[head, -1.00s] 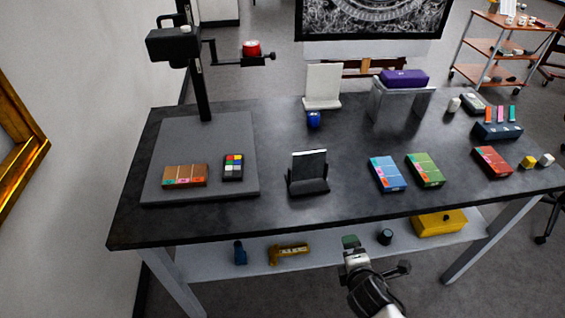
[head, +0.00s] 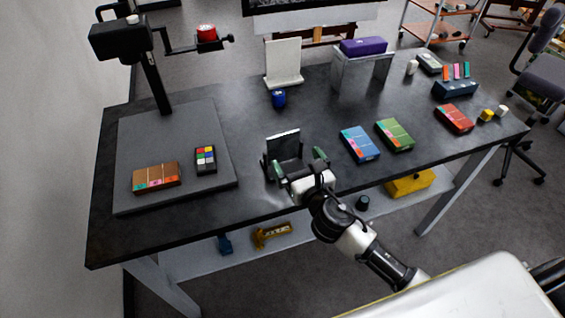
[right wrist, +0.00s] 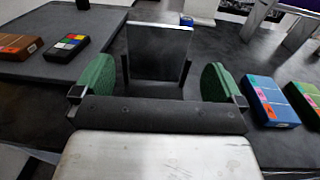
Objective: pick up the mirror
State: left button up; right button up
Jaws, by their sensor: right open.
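My right gripper (head: 299,163) is open and empty at the near side of the stand. Its green fingertips (right wrist: 158,80) show left and right of the mirror, apart from it. The gripper partly hides the stand's lower part in the head view. My left gripper is not in view.
A blue box (head: 360,144) and a green box (head: 394,134) lie right of the stand. A grey board (head: 180,130) with a camera column and colour cards is to the left. A blue jar (head: 279,98) and white stand (head: 284,62) are behind. Bare table lies between.

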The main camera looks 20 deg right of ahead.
aim_at(284, 139)
jog(key=w, duration=0.4)
jog(key=shift+w+a, duration=0.25)
jog(key=shift+w, duration=0.15)
jog(key=shift+w+a+r+p, duration=0.2)
jog(key=shift+w+p, duration=0.15)
jog(key=shift+w, duration=1)
jog(key=shift+w+a+r+p, duration=0.15)
jog(key=shift+w+p, duration=0.15)
jog(key=shift+w, duration=1.05)
jog(key=shift+s+f, duration=0.1)
jog(key=shift+c, duration=0.5)
jog(key=c, duration=1.2)
jog(key=shift+o, duration=0.2)
